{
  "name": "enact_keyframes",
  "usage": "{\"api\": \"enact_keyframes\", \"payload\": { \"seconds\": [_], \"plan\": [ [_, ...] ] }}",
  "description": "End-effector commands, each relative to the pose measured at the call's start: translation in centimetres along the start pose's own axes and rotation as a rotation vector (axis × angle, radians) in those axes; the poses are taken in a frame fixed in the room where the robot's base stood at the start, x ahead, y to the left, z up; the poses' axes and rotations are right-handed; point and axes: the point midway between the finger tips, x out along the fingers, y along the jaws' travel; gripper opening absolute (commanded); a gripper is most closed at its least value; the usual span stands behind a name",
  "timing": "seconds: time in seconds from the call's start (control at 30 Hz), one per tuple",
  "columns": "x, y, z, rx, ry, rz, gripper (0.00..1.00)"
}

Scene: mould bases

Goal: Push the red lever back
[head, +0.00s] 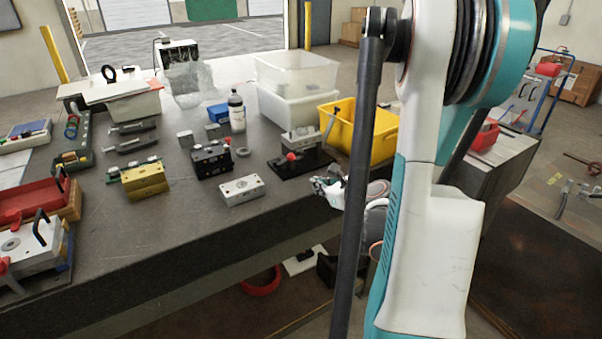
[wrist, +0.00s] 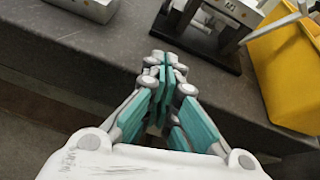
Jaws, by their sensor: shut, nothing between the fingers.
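A fixture with a black base plate (head: 318,163) and a grey metal block (head: 300,137) stands near the table's front edge. A red ball knob (head: 291,157), the only red part I see on it, sits low at its front; its shaft is hard to make out. A grey bar with a dark end (head: 331,122) slants up at the fixture's right. My gripper (head: 322,184) is just in front of the base plate and looks apart from it. In the wrist view my gripper (wrist: 165,62) has its fingers together and empty, with the base plate (wrist: 203,42) beyond; the red knob is not visible there.
A yellow bin (head: 366,139) stands right behind the fixture, and shows at the right in the wrist view (wrist: 285,75). A light metal block (head: 242,190) and a dark block (head: 213,160) stand to the left. Bare tabletop (head: 205,225) lies at the front.

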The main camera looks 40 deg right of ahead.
Motion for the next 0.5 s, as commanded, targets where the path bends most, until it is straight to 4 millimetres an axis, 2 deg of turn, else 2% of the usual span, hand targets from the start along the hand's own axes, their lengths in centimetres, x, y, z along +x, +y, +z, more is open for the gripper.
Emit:
{"api": "enact_keyframes", "payload": {
  "seconds": [0.27,0.37,0.5],
  "plan": [
    [0.2,0.0,0.1,-0.002,0.000,0.001,0.00],
    [0.8,0.1,0.0,-0.003,0.000,0.002,0.00],
    [2.9,0.2,-0.1,-0.005,-0.001,0.004,0.00]
  ]
}}
